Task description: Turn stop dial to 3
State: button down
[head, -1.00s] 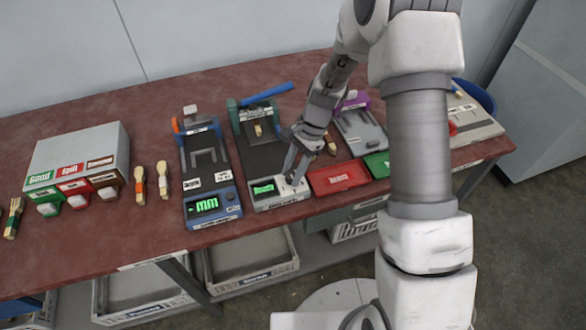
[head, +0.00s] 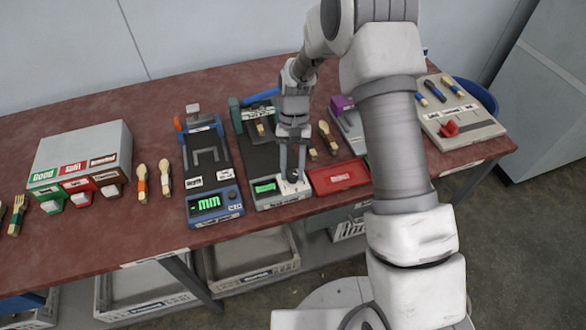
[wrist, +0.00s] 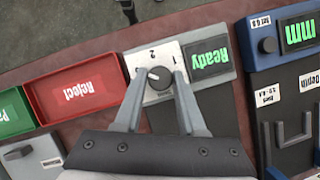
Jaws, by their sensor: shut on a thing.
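The stop dial (wrist: 160,78) is a dark round knob on a white plate (wrist: 146,56) in the wrist view. A "2" shows above it and a "1" to its right; the plate left of it is partly hidden by a finger. The knob's pale mark points left in the wrist view. My gripper (wrist: 159,74) has its grey fingers on both sides of the knob, shut on it. A green screen (wrist: 208,53) beside the dial reads "Ready".
A red Reject tray (head: 338,177) stands right beside the panel. A blue depth gauge (head: 215,208) with a green "mm" screen stands to the left. A white sorting box (head: 80,155) and wooden spoons (head: 164,177) lie further left.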

jog(key=shift+n, duration=0.6)
jog(key=shift+h, duration=0.3)
jog(key=c, duration=0.5)
grip_release()
jog(key=shift+r, duration=0.1)
jog(key=v, duration=1.7)
jog(key=shift+p, duration=0.45)
jog(key=shift+r, duration=0.2)
